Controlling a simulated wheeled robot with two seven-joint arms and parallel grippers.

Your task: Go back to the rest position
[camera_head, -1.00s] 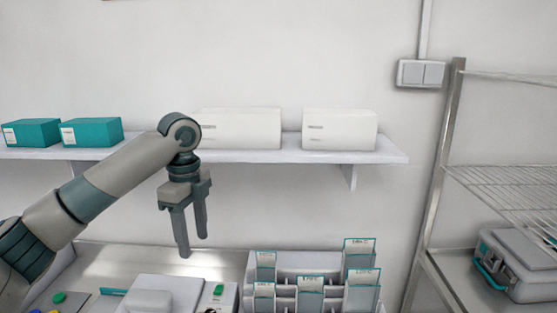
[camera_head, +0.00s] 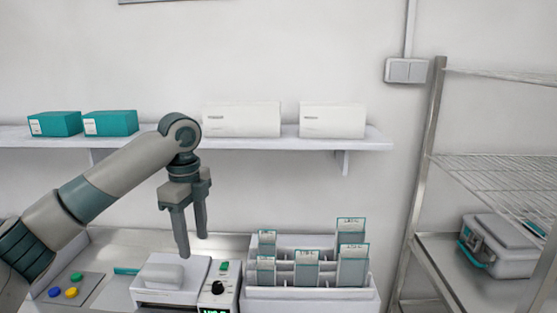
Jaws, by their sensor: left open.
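My left gripper (camera_head: 190,232) hangs fingers down in the middle left of the head view, with its arm coming in from the left. Its two fingers are apart and nothing shows between them. It appears in front of the wall, above the bench and a white and grey device (camera_head: 172,278) with a knob and a lit green display. I cannot tell the exact gap between the fingertips and the device. My right gripper is not in view.
A wall shelf (camera_head: 270,144) holds teal boxes (camera_head: 110,123) and white boxes (camera_head: 241,119). A white rack (camera_head: 310,293) with several labelled packets stands right of the device. Coloured buttons (camera_head: 71,292) are at left. A wire shelf unit (camera_head: 425,180) with a grey case (camera_head: 497,243) stands at right.

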